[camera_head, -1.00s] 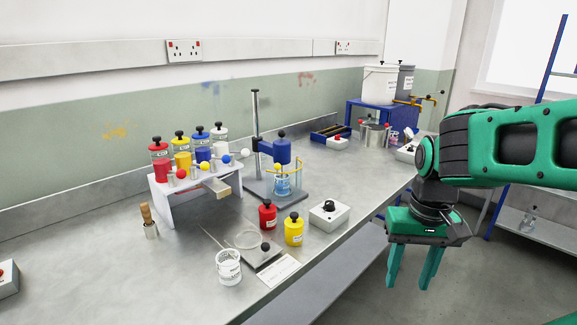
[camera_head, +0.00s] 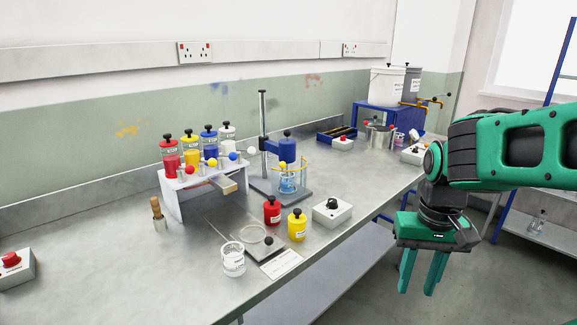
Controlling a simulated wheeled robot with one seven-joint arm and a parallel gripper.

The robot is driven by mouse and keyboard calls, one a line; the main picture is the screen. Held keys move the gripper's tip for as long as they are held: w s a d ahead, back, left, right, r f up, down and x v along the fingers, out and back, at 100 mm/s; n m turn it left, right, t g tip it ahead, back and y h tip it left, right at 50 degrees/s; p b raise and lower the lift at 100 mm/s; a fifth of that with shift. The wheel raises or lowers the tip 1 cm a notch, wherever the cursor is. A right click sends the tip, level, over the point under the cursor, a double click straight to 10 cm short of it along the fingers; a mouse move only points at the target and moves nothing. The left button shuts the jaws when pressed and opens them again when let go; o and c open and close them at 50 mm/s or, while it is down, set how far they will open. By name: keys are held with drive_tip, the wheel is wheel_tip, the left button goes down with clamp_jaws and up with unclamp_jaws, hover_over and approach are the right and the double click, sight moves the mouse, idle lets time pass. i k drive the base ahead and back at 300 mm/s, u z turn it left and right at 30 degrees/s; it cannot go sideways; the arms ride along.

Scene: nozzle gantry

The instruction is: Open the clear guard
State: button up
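The clear guard (camera_head: 304,172) appears to be the see-through, yellow-edged shield around a beaker of blue liquid (camera_head: 287,183). It stands on the grey base of the blue-headed stand (camera_head: 263,130), at mid-bench. Whether its front is closed is too small to tell. My gripper (camera_head: 418,291) hangs fingers down at the right, off the bench's front edge and well apart from the guard. Its two green fingers are spread with nothing between them.
A red bottle (camera_head: 272,210), a yellow bottle (camera_head: 297,225) and a grey box with a black knob (camera_head: 332,210) stand in front of the guard. A white rack (camera_head: 172,200) with coloured bottles is to its left. Open floor lies below my gripper.

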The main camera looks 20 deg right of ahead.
sight(282, 164)
drive_tip(key=k, duration=1.1)
drive_tip(key=z, duration=0.4)
drive_tip(key=i, duration=1.95)
drive_tip(key=u, duration=0.45)
